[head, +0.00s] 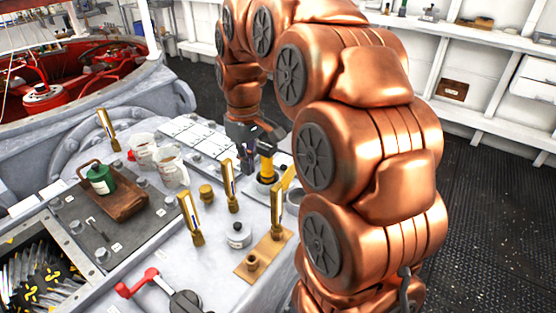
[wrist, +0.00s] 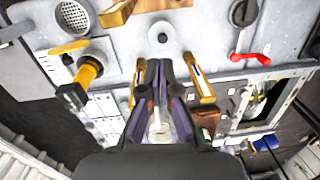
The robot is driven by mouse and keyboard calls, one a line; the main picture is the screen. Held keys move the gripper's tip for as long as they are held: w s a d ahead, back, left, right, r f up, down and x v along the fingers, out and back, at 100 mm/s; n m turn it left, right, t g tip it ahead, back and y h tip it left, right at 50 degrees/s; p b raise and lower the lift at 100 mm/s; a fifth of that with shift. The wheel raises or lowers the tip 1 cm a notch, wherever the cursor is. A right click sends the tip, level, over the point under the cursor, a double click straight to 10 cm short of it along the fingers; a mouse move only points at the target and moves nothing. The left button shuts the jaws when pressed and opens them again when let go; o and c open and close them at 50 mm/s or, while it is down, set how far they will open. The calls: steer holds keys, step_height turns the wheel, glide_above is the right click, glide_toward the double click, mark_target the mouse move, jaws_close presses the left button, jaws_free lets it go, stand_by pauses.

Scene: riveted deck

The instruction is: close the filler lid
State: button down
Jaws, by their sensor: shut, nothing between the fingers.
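In the wrist view my gripper (wrist: 160,66) is shut and empty, with brass-framed gauges at both sides of the fingers.
Brass-framed gauges (head: 191,216) stand up from the deck. A perforated disc (wrist: 73,16) lies near the yellow neck.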

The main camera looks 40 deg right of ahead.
steer(key=w+d+f+b, duration=0.1)
steer(key=w+d+f, duration=0.1)
steer(key=w+d, duration=0.55)
steer(key=b, duration=0.1)
glide_above(284, 176)
steer(key=w+d, duration=0.2)
steer(key=w, duration=0.4)
step_height(284, 176, down, 2)
steer(key=f, duration=0.1)
step_height(284, 176, down, 9)
steer(key=p, duration=0.1)
steer(key=shift+s+f+n+t+p, duration=0.15)
steer(key=shift+f+n+t+p, duration=0.05)
steer(key=shift+n+t+p, duration=0.2)
steer(key=shift+s, duration=0.1)
